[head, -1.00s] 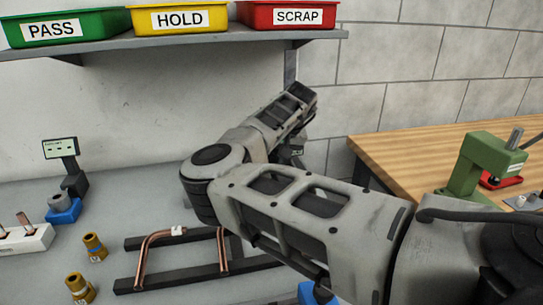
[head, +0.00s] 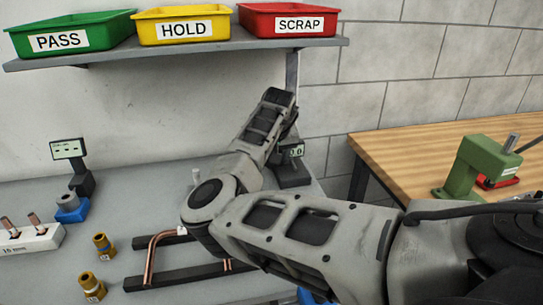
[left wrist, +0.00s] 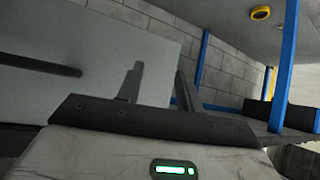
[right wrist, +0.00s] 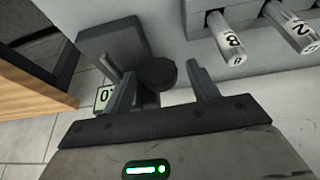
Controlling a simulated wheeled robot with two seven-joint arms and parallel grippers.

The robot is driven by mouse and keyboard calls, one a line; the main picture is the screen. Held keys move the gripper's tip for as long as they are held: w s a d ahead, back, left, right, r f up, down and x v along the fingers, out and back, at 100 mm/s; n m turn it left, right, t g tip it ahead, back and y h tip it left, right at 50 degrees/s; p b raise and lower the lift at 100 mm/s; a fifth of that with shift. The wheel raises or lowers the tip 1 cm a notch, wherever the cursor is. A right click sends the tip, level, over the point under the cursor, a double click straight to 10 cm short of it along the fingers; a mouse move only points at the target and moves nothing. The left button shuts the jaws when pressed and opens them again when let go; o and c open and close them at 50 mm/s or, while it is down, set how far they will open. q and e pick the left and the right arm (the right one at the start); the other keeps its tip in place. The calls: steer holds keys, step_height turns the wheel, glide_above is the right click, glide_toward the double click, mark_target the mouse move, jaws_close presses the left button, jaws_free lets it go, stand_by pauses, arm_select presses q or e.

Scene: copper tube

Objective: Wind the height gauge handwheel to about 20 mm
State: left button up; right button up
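The height gauge stands at the right end of the grey bench, partly hidden by my right arm; its small display (head: 296,151) and dark base (head: 292,175) show. The digits are too small to read surely. In the right wrist view, its dark round handwheel (right wrist: 158,73) lies between the fingertips of my right gripper (right wrist: 162,70), which is open around it with a gap visible on the right side. The display (right wrist: 103,98) shows a 0, partly covered by the left finger. My left gripper (left wrist: 157,85) is open and empty, away from the gauge, and out of the head view.
A bent copper tube (head: 150,255) rests on dark rails (head: 195,272) below my right arm. Brass fittings (head: 104,245), a white block (head: 28,238) and numbered cylinders (right wrist: 228,38) are nearby. A shelf (head: 180,52) carries three bins. A wooden table (head: 390,150) holds a green press (head: 475,165).

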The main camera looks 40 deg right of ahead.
steer(key=v, duration=0.7)
steer(key=shift+r+b, duration=0.25)
steer(key=shift+b, duration=0.15)
steer(key=shift+s+a+f, duration=0.1)
steer(key=shift+s, duration=0.05)
